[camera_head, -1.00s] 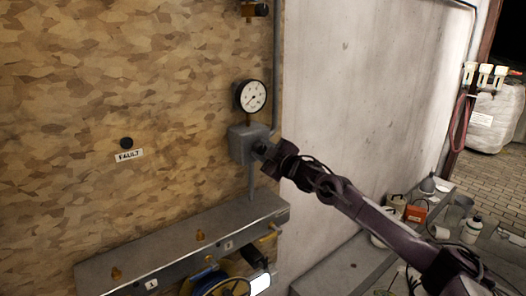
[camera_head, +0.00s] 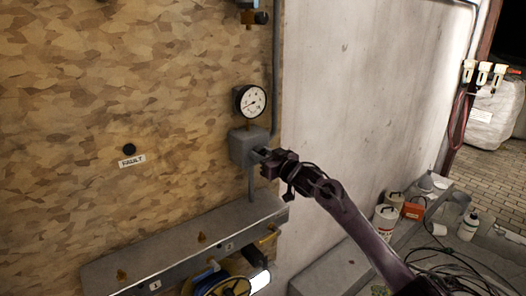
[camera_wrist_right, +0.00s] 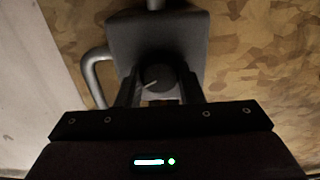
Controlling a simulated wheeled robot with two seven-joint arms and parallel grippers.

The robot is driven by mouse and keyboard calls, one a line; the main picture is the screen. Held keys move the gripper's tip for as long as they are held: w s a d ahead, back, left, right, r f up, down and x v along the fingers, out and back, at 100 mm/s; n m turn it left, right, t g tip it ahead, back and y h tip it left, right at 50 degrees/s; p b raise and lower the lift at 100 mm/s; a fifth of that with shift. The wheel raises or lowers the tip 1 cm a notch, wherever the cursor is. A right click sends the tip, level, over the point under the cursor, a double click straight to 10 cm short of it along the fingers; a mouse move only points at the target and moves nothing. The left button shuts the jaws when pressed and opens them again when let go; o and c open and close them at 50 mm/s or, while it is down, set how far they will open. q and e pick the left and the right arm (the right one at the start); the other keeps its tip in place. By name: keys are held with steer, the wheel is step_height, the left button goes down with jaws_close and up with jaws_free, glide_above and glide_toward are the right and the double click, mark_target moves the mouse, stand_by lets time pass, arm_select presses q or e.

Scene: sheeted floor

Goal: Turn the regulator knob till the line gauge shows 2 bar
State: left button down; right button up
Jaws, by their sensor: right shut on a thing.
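The line gauge (camera_head: 250,101) is a round white dial with a black rim, mounted above a grey regulator body (camera_head: 243,146) on the wooden wall. Its needle is thin, and the numbers are too small to read. The regulator knob (camera_wrist_right: 157,78) is dark and round with a pale mark line, and shows in the right wrist view in front of the grey body. My right gripper (camera_head: 264,157) is at the front of the regulator. In the right wrist view its two fingers (camera_wrist_right: 158,88) stand on either side of the knob, shut on it. My left gripper is not in view.
A grey shelf (camera_head: 150,259) with small brass fittings runs below the regulator. A FAULT label (camera_head: 131,161) sits under a black button on the wall. A grey pipe (camera_wrist_right: 93,75) curves beside the body. Bottles and containers stand on the ledge at the right.

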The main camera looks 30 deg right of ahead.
steer(key=shift+m+p, duration=0.35)
steer(key=shift+m, duration=0.55)
steer(key=o, duration=1)
steer(key=shift+c, duration=0.2)
steer(key=s+b, duration=0.3)
steer(key=s, duration=0.4)
steer(key=shift+s+d, duration=0.3)
steer(key=shift+s, duration=0.1)
